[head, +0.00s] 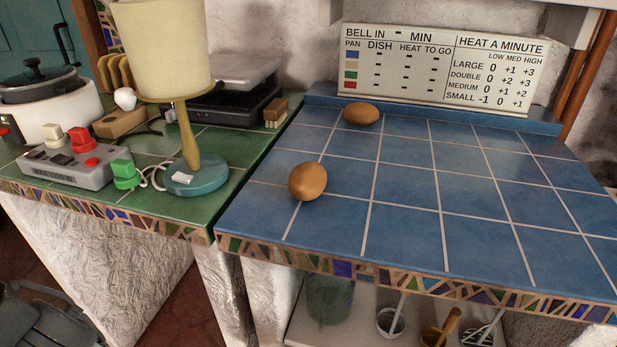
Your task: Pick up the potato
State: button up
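Two brown, rounded, potato-like objects lie on the blue tiled counter (410,205). The nearer potato (308,181) is on the left part of the blue tiles, close to the front. The farther potato (361,114) lies on its side near the back, below the sign. The view does not show which one the task means. Nothing touches either of them. My gripper fingers do not show in the head view. A dark grey part at the lower left edge may be my own arm; I cannot tell.
A lamp (183,130) with a teal base stands on the green counter at left, near a grey switch box (65,170) and a green plug. A sign (440,68) stands along the back. The middle and right of the blue tiles are clear. Utensils stand on a shelf below.

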aim_at(307, 180)
jog(key=z, duration=1.15)
jog(key=k+j+z, duration=0.4)
jog(key=k, duration=0.2)
